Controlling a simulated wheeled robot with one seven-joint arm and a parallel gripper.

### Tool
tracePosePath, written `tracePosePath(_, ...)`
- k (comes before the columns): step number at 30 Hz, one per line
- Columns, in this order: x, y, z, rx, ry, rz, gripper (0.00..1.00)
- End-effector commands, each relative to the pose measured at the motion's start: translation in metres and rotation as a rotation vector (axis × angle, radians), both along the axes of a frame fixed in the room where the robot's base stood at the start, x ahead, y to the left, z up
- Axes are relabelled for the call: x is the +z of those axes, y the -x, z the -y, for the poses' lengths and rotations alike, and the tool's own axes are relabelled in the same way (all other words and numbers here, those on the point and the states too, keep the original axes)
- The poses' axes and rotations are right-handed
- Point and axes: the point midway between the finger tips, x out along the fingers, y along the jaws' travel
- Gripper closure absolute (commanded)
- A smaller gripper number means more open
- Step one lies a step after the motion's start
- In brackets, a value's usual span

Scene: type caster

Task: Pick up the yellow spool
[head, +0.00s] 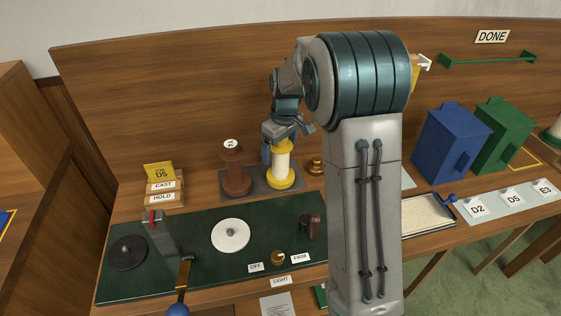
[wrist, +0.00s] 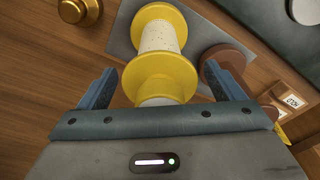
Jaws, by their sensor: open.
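The yellow spool (head: 282,164) stands upright on a dark grey mat at the back of the bench, with yellow flanges and a pale speckled core. In the wrist view the yellow spool (wrist: 160,70) lies between the two blue fingers of my gripper (wrist: 165,92). In the head view my gripper (head: 270,148) is at the spool's upper part, coming from above and behind. The fingers are open, with a visible gap on each side of the spool. The spool's far end toward the palm is partly hidden by the gripper body.
A brown spool (head: 236,172) stands close left of the yellow one on the same mat (head: 259,190). A brass knob (head: 315,166) is to the right. A green board (head: 195,255) with a white disc (head: 230,235) lies in front. Blue (head: 450,143) and green boxes stand right.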

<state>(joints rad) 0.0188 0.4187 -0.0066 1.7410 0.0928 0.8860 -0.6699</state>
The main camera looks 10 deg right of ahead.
Motion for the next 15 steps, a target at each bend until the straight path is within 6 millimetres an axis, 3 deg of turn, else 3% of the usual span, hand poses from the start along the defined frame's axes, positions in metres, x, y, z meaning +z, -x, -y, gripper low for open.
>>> tracePosePath(7,-0.0014,-0.0003,0.0001,0.000,0.000,0.001,0.15)
tracePosePath(14,-0.0011,-0.0002,0.0001,-0.001,0.000,0.001,0.79)
tracePosePath(15,-0.0007,-0.0004,0.0001,-0.001,0.000,0.002,0.79)
